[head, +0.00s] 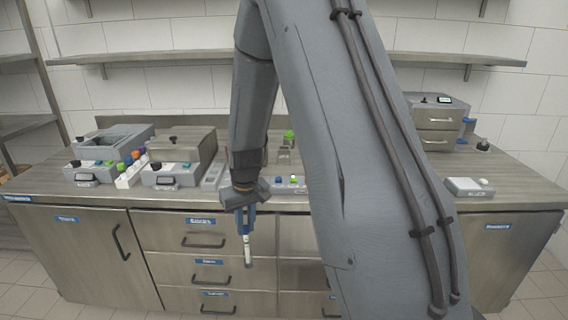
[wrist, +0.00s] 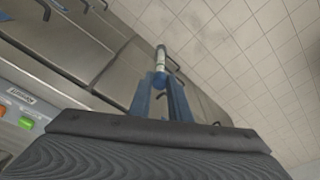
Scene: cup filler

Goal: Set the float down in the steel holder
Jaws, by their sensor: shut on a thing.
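My gripper (head: 245,219) points downward in front of the counter's drawers in the head view. Its blue fingers are shut on the float (head: 247,250), a slim white stick with a dark end that hangs below the fingertips. I cannot pick out the steel holder for certain; a small metal stand (head: 284,156) at the back of the counter is partly hidden by my arm.
A two-drawer unit (head: 437,122) and a small scale-like device (head: 469,187) stand at the right. Drawer handles (head: 205,243) protrude behind the float.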

